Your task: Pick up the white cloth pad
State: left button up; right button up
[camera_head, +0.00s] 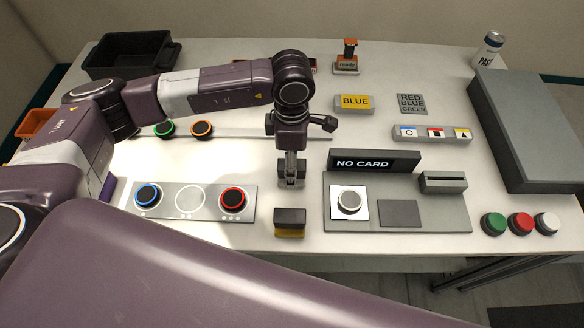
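I cannot clearly make out a white cloth pad. A small block with a dark grey top and yellow base (289,222) stands near the table's front edge. A flat white disc (190,199) lies on the grey panel between a blue-ringed and a red-ringed button. My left gripper (291,181) points down just behind the grey-and-yellow block, apart from it as far as I can tell. Its fingers are seen edge-on, so their opening is hidden. Nothing is plainly held. My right gripper is not in view.
A "NO CARD" station (398,228) is right of my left gripper. Green (493,223), red (520,222) and white (546,222) caps line the front right. A large grey box (530,125) fills the right side. A black bin (130,52) is at back left.

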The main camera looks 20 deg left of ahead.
pick_arm(q)
notch_tip(320, 180, down, 3)
jog(key=shift+s+p, duration=0.1)
jog(key=shift+p, duration=0.45)
jog(key=shift+d+f, duration=0.1)
jog(key=shift+f, duration=0.1)
jog(key=c, duration=1.3)
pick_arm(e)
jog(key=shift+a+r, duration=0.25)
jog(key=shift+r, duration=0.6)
pick_arm(q)
jog(key=shift+r, duration=0.15)
notch_tip(320, 180, up, 20)
jog(key=b, duration=0.5)
jog(key=shift+b, duration=0.3)
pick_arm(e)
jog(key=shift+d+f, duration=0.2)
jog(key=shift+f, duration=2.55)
pick_arm(q)
jog(key=o, duration=0.6)
jog(key=shift+c, duration=0.2)
jog(key=c, duration=0.4)
